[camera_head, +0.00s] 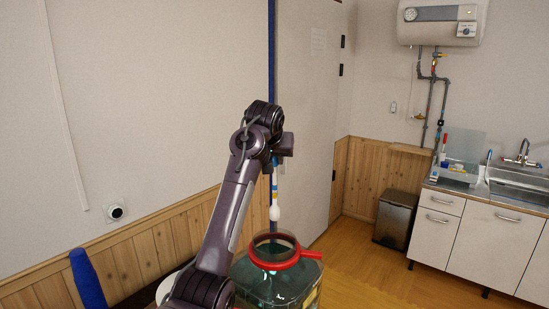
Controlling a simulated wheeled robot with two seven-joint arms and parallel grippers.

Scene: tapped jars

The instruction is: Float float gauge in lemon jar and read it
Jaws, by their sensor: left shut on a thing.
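My left gripper (277,158) is shut on the float gauge (274,188), a slim upright stick with blue, yellow and white bands and a white bulb at its lower end. The gauge hangs above a greenish glass jar (290,284) with a red collar (300,256) and a wide opening at the bottom centre. The bulb appears just above the far side of the opening; I cannot tell its exact depth. My left arm hides the jar's left side. A bit of yellow shows low on the jar, but I cannot read a label. My right gripper is out of view.
A blue upright object (88,280) stands at the lower left, and a white rounded edge shows beside my arm. A door (308,110) is behind the gauge. A bin (395,219) and a sink counter (480,232) stand at the right, with open floor before them.

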